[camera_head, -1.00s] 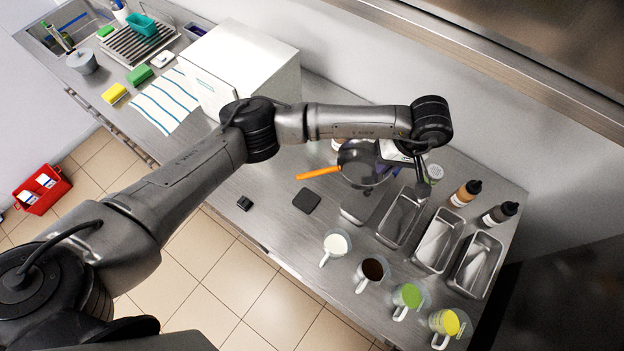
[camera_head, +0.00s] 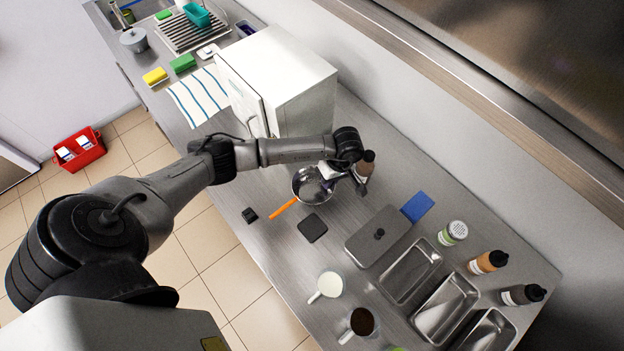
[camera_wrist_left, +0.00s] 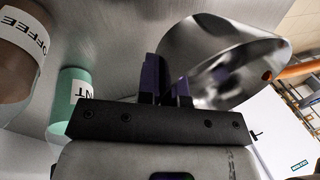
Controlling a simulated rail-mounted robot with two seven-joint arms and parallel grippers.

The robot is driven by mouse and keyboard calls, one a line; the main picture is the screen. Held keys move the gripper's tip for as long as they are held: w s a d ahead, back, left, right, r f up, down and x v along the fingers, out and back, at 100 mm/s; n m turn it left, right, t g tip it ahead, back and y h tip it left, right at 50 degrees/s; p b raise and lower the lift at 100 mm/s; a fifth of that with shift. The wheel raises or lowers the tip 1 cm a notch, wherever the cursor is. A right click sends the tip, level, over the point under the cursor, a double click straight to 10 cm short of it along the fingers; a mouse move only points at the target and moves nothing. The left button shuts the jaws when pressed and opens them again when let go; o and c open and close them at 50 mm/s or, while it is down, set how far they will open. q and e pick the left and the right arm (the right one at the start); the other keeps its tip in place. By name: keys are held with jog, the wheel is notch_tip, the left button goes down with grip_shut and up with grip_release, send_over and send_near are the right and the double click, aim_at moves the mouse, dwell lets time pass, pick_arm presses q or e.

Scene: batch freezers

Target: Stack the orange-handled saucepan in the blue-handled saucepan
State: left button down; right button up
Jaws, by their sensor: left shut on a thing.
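The orange-handled saucepan (camera_head: 312,187) is a shiny metal pan in the middle of the head view. Its orange handle points down-left, near a black square pad. My left gripper (camera_head: 336,180) is at the pan's right side. In the left wrist view, the dark purple fingers (camera_wrist_left: 165,88) are shut on the rim of the pan (camera_wrist_left: 218,58), which looks tilted. I cannot tell whether the pan touches the counter. I cannot make out a blue-handled saucepan; a thin blue shape (camera_head: 128,4) at the sink is too small to name. My right gripper is not in view.
A white cabinet (camera_head: 295,80) stands behind my left forearm. A brown bottle (camera_head: 365,163) is close beside the gripper. A grey lidded tray (camera_head: 376,236), a blue block (camera_head: 417,206), metal trays (camera_head: 445,308) and mugs (camera_head: 328,285) fill the right side. A striped towel (camera_head: 198,95) lies left.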

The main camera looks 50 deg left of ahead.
aim_at(314, 175)
pick_arm(q)
jog(key=a+f, duration=0.2)
jog(key=a, duration=0.1)
jog(key=s+a+f+p, duration=0.1)
jog(key=a, duration=0.1)
jog(key=shift+s+a+f, duration=0.1)
jog(key=shift+a+f, duration=0.1)
notch_tip(314, 175, down, 4)
jog(key=shift+r, duration=0.25)
jog(key=shift+f, duration=0.25)
jog(key=shift+f, duration=0.2)
jog(key=c, duration=1.3)
grip_release()
jog(key=shift+r, duration=0.1)
